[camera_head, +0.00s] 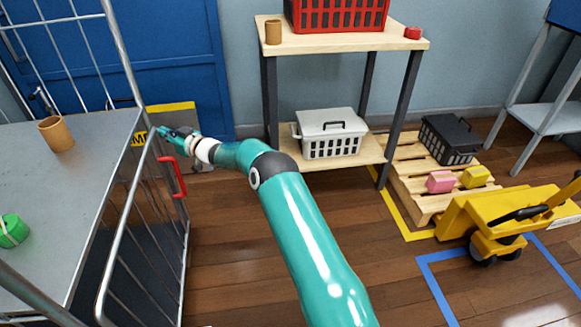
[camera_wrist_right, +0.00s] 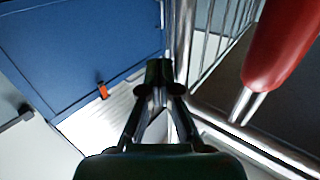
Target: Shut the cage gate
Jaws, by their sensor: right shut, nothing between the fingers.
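The cage gate (camera_head: 148,215) is a barred metal panel on the right side of the grey wire cage in the head view. Its red handle (camera_head: 178,177) is near the far end. I cannot tell exactly how far the gate stands from the cage frame. My right gripper (camera_head: 163,131) is shut and empty, above and slightly left of the handle, close to the far cage post. In the right wrist view the gripper's fingertips (camera_wrist_right: 160,72) are together beside a metal tube, with the red handle (camera_wrist_right: 283,45) to the right. My left gripper is out of view.
The cage's grey shelf (camera_head: 95,165) holds a brown cup (camera_head: 56,134) and a green roll (camera_head: 12,230). A wooden shelf unit (camera_head: 345,42), a pallet (camera_head: 412,190) and a yellow pallet truck (camera_head: 490,215) stand to the right. Floor right of the gate is open.

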